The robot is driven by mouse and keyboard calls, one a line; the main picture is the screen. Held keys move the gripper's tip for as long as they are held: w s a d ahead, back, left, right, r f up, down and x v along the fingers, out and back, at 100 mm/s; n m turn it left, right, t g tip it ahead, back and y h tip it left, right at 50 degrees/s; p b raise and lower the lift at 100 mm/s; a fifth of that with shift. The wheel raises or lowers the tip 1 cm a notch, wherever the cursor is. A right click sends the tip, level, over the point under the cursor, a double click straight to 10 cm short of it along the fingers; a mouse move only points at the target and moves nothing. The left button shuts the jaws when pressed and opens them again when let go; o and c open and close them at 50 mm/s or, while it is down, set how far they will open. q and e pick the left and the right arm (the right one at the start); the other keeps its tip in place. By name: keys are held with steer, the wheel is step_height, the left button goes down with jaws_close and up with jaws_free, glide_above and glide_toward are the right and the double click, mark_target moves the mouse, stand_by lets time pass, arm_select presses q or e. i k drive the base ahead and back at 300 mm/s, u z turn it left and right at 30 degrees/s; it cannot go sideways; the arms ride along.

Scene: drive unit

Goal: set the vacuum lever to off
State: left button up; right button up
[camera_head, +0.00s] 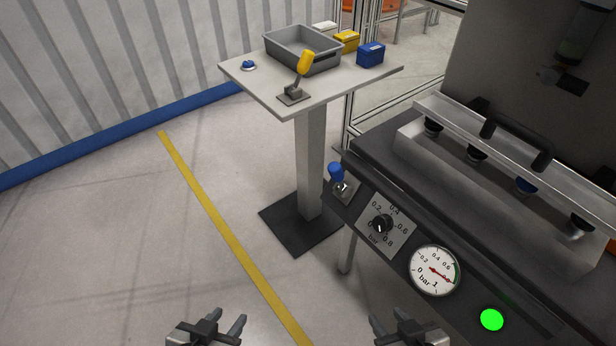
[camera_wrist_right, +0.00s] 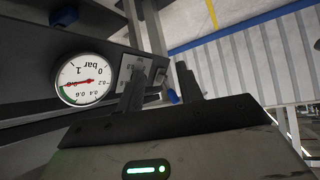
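A lever with a blue handle (camera_head: 336,173) stands up from a small metal plate at the left end of the machine's front panel. Its blue tip also shows between and beyond the fingers in the right wrist view (camera_wrist_right: 173,97). A second lever, with a yellow handle (camera_head: 305,63), leans on a base on the pedestal table. No label on either lever is readable. My left gripper (camera_head: 228,318) is open and empty at the bottom edge, over the floor. My right gripper (camera_head: 389,318) is open and empty, in front of the panel and apart from the blue lever.
The panel carries a black bar knob (camera_head: 381,224), a round gauge (camera_head: 434,270) and a lit green light (camera_head: 492,319). The pedestal table (camera_head: 345,88) holds a grey bin (camera_head: 290,52), small boxes and a blue button (camera_head: 248,65).

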mark_target(335, 171)
steer(key=u, duration=0.8)
steer(key=i, duration=0.6)
steer(key=z, duration=2.4)
